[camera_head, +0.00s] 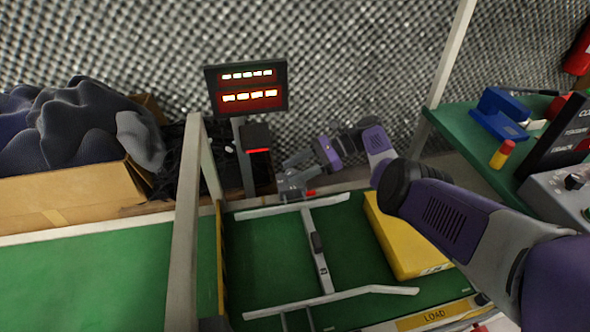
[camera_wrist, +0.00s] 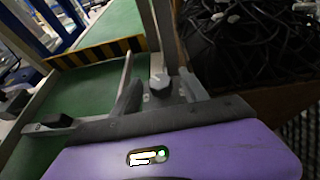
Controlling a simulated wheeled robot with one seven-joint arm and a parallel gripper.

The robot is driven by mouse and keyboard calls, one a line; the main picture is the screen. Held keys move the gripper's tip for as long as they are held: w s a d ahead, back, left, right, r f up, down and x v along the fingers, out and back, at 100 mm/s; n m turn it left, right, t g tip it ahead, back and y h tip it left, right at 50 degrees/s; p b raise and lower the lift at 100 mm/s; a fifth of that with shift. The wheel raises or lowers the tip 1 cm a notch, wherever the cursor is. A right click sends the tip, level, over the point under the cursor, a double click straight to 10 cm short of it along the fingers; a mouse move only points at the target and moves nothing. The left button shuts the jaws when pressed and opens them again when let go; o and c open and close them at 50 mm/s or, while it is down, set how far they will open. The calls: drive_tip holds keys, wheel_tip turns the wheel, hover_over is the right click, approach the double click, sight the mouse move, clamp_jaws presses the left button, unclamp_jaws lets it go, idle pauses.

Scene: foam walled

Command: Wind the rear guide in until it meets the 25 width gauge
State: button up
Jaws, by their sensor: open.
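The rear guide (camera_head: 270,211) is a pale rail along the far edge of the green belt. The width gauge (camera_head: 320,262) is a pale bar with a black grip lying across the belt from the front guide (camera_head: 355,293) toward the rear guide; I cannot tell whether a gap remains, nor read its number. My gripper (camera_head: 291,178) is at the belt's far edge behind the rear guide, beside a small red-marked part. In the wrist view, my open fingers (camera_wrist: 157,78) stand either side of a small grey knob (camera_wrist: 158,86); contact is unclear. The gauge's black grip (camera_wrist: 52,122) shows at left.
A yellow box (camera_head: 405,240) lies at the belt's right. A pale frame post (camera_head: 187,220) and a lit display (camera_head: 247,88) stand left of my gripper. A green table (camera_head: 470,130) holds tools at right.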

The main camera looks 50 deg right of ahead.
drive_tip(key=v, duration=0.7)
drive_tip(key=shift+d, duration=0.3)
drive_tip(key=shift+s+r, duration=0.1)
